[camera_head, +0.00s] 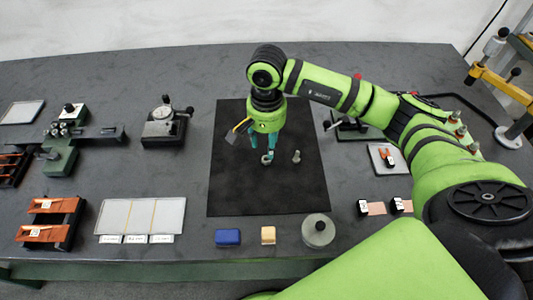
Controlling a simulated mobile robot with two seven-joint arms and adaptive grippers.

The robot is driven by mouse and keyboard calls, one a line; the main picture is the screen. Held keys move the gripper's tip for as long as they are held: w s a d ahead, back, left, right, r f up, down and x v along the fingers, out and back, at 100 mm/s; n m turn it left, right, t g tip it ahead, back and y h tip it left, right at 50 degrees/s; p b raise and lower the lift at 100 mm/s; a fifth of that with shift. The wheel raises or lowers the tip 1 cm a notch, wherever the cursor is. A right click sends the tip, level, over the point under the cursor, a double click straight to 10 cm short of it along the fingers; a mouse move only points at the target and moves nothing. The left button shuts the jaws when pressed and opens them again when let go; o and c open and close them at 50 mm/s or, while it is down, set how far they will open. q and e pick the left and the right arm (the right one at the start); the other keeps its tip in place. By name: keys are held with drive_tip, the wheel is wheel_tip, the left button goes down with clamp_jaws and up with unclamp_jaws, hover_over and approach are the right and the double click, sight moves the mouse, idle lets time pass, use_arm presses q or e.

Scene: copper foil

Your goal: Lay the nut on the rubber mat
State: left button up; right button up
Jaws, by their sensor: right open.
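The black rubber mat (245,195) lies flat in the middle of the grey table. My right gripper (268,157) points down over the middle of the mat, its teal fingers apart. A small grey metal piece that looks like the nut (267,160) is at the fingertips, low over or on the mat. I cannot tell whether it touches a finger. A small grey metal part (296,156) stands on the mat just right of the gripper. My left gripper is not in view.
A tool with a yellow handle (241,125) lies left of the gripper on the mat. A blue block (228,237), a tan block (268,235) and a round grey weight (318,231) line the front. A dial fixture (164,124) stands left. The mat's front is clear.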

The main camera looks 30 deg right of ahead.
wheel_tip(320, 180, up, 7)
drive_tip(key=b, duration=0.1)
drive_tip(key=shift+f, duration=0.1)
